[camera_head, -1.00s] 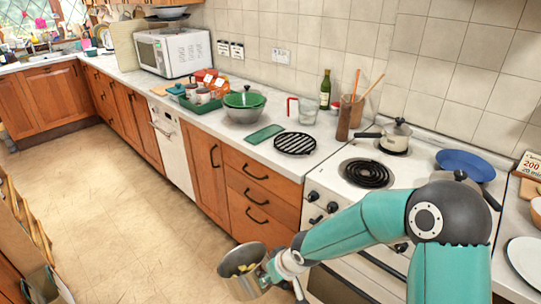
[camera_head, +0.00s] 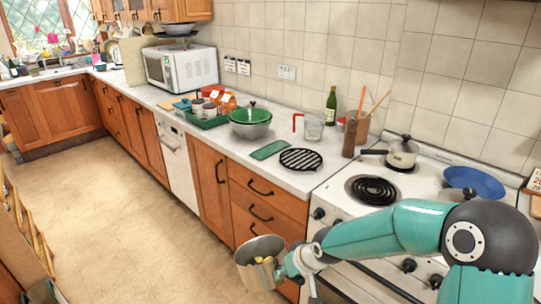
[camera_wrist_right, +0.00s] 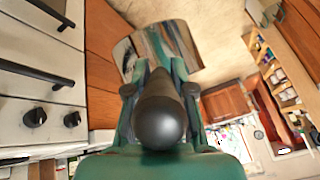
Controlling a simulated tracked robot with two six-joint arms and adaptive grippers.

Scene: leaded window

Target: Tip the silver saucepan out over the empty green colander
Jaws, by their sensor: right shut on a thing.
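The silver saucepan (camera_head: 258,277) is held at the front of the drawers, below the counter edge. It looks roughly upright, with yellow pieces inside. My right gripper (camera_head: 283,270) is shut on it at its right side. In the right wrist view, the saucepan's shiny wall (camera_wrist_right: 178,45) lies beyond the gripper (camera_wrist_right: 160,78); the grip itself is partly hidden by the dark rounded part. A grey vessel with a green top (camera_head: 250,122) stands on the counter behind the saucepan. My left gripper is not in view.
A green board (camera_head: 271,150) and a black grate (camera_head: 300,159) lie on the counter. The stove (camera_head: 345,213) bears a lidded pot (camera_head: 402,157). Floor to the left is clear.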

